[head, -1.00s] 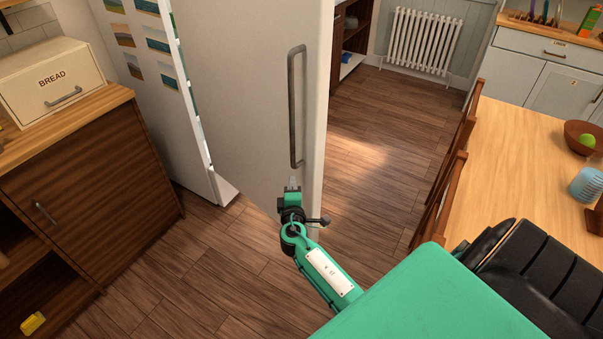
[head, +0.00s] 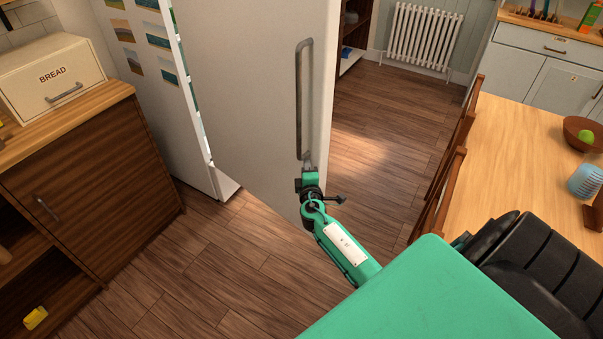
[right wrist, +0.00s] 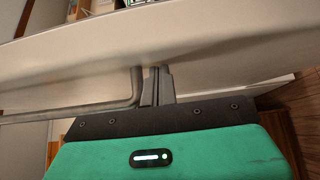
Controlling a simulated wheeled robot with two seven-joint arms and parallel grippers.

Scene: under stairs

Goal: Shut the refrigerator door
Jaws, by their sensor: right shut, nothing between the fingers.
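The refrigerator (head: 160,75) stands at the left with pictures on its side. Its white door (head: 240,85) is open, with a lit gap beside the body. The door's outer face and long grey vertical handle (head: 299,100) face me. My right gripper (head: 308,162) is shut and empty at the handle's lower end, close to the door face. In the right wrist view, its closed fingers (right wrist: 156,86) are beside the bend of the handle (right wrist: 132,92), close to the door (right wrist: 200,50). I cannot tell if they touch. My left gripper is not in view.
A wooden cabinet (head: 90,190) with a bread box (head: 55,75) stands at the left. A wooden table (head: 530,140) with chairs (head: 452,165) is at the right. A radiator (head: 424,38) is at the back. Wooden floor (head: 215,270) is clear in front of the refrigerator.

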